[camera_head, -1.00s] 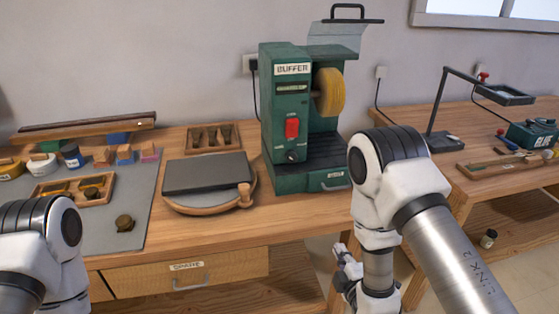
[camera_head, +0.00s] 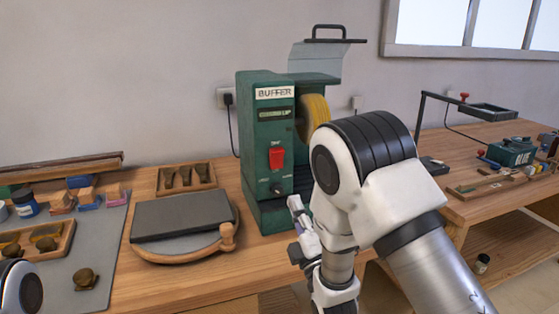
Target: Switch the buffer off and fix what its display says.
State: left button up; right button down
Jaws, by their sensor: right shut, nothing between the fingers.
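The green buffer (camera_head: 251,131) stands on the wooden bench near the wall. Its front has a BUFFER label, a small lit display (camera_head: 275,113) whose text is too small to read fully, a red switch (camera_head: 277,158) and a dark knob (camera_head: 276,190) below. The yellow buffing wheel (camera_head: 315,113) is partly hidden by my right arm, under a raised clear guard (camera_head: 316,62). My right gripper (camera_head: 296,206) is shut and empty, low in front of the buffer's lower right side. My left gripper is out of view; only a bit of my left arm shows at the lower left.
A dark slab on a round wooden board (camera_head: 183,222) lies left of the buffer. A small wooden tray (camera_head: 186,178) sits behind it. A grey mat (camera_head: 98,250) with blocks and jars is further left. A second bench at right holds a GLUE box (camera_head: 512,151).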

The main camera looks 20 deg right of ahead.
aim_at(276, 155)
pick_arm(q)
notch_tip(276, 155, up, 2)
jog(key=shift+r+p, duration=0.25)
jog(key=shift+p, duration=0.45)
pick_arm(e)
jog(key=x, duration=1.2)
jog(key=shift+w, duration=0.15)
